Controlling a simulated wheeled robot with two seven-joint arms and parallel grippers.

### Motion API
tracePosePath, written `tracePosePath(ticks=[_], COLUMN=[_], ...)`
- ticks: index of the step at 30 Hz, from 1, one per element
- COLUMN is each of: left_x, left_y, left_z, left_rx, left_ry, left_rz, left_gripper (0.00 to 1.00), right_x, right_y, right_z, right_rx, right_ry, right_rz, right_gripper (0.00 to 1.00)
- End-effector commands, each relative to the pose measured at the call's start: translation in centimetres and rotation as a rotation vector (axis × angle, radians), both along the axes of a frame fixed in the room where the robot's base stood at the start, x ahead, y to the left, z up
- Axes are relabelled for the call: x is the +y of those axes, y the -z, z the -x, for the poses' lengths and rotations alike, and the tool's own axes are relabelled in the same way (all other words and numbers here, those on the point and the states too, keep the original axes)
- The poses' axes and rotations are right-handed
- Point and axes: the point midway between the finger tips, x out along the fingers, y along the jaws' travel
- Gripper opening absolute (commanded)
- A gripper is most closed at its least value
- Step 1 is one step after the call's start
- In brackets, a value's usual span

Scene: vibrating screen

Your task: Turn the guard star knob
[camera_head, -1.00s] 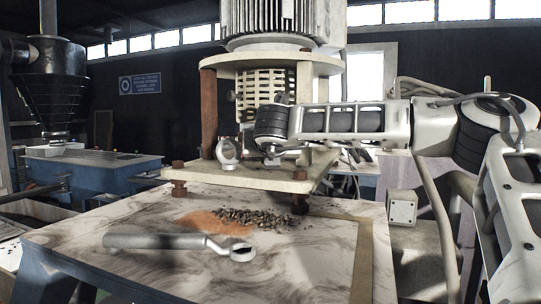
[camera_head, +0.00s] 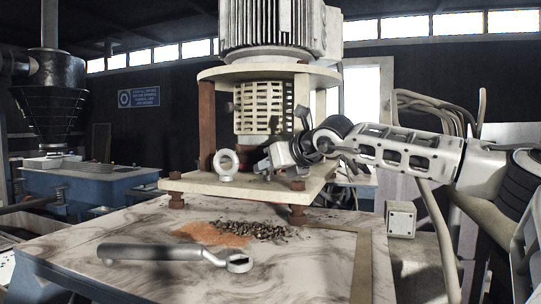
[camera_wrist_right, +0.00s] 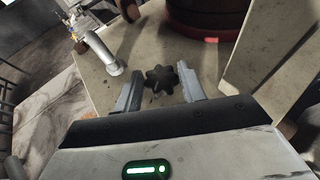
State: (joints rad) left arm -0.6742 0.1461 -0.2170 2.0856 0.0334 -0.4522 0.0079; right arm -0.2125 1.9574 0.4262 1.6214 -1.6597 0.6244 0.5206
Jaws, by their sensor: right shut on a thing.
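The dark star knob (camera_wrist_right: 160,80) shows in the right wrist view on the pale plate, between the two fingers of my right gripper (camera_wrist_right: 161,90). The gripper is shut on it. In the head view my right gripper (camera_head: 268,166) is low over the pale plate (camera_head: 232,189), in front of the slotted guard (camera_head: 264,108) under the motor. The knob cannot be made out there, behind or within the gripper. My left gripper is not in view.
A wrench (camera_head: 175,254) and a pile of dark grains (camera_head: 250,230) lie on the marbled table (camera_head: 300,268) below.

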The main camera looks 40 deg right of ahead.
Motion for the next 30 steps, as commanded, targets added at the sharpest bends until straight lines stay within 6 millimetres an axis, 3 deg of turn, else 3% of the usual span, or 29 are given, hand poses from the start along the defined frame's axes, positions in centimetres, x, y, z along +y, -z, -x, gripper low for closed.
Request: tracePosePath(ticks=[1, 9, 30], left_x=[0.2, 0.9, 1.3], left_y=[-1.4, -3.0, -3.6], left_z=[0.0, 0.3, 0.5], left_rx=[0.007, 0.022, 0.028], left_ry=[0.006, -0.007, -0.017], left_rz=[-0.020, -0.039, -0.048], left_gripper=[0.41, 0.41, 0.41], right_x=[-0.2, -0.5, -0.6], right_y=[-1.0, -0.6, -0.1], right_z=[0.0, 0.0, -0.1], right_rx=[0.002, 0.002, 0.001], right_ry=[-0.033, -0.192, -0.314], right_rz=[-0.009, -0.007, 0.006], right_gripper=[0.17, 0.17, 0.17])
